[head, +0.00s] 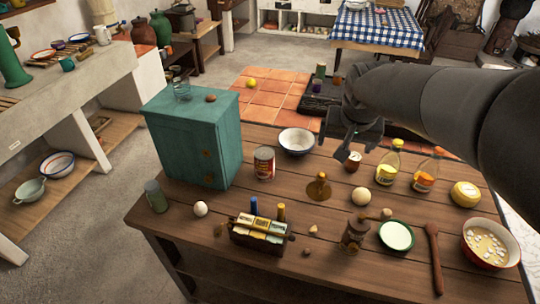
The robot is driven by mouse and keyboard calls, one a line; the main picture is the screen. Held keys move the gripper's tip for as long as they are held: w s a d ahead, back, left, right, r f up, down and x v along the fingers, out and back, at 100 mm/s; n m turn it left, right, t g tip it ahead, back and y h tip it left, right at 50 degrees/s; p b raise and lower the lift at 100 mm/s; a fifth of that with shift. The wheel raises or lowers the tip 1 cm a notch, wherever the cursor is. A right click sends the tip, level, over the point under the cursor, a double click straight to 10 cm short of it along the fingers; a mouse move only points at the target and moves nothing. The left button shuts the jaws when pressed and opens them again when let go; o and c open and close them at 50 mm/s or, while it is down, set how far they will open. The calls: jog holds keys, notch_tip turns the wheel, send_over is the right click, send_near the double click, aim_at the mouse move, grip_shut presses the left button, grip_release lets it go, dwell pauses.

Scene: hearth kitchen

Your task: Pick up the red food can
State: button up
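The red food can (264,163) stands upright on the wooden table, just right of the teal cabinet and left of the white bowl. Its label is red with a pale band. My gripper (346,157) hangs from my dark arm, which reaches in from the right. The gripper is to the right of the can and apart from it, over the table near the small brown jar. Nothing shows between its fingers. The fingers appear spread, with a gap between the tips.
The teal cabinet (198,138) stands left of the can. A white bowl (296,142) sits right behind it. A wooden rack (258,233) with small boxes is in front.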

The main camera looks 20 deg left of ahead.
jog(key=w+a+f, duration=0.5)
jog(key=w+a, duration=0.1)
jog(key=a, duration=0.4)
jog(key=n, duration=0.1)
send_near(264, 152)
jog(key=f, duration=0.1)
jog(key=x, duration=0.5)
jog(key=shift+w+d+f, duration=0.1)
jog(key=shift+d, duration=0.2)
jog(key=shift+a+x, duration=0.15)
jog(key=shift+x, duration=1.35)
jog(key=shift+a+x, duration=0.15)
jog(key=shift+x, duration=1.35)
jog(key=shift+w, duration=0.1)
jog(key=c, duration=1.4)
jog(key=shift+o, duration=0.2)
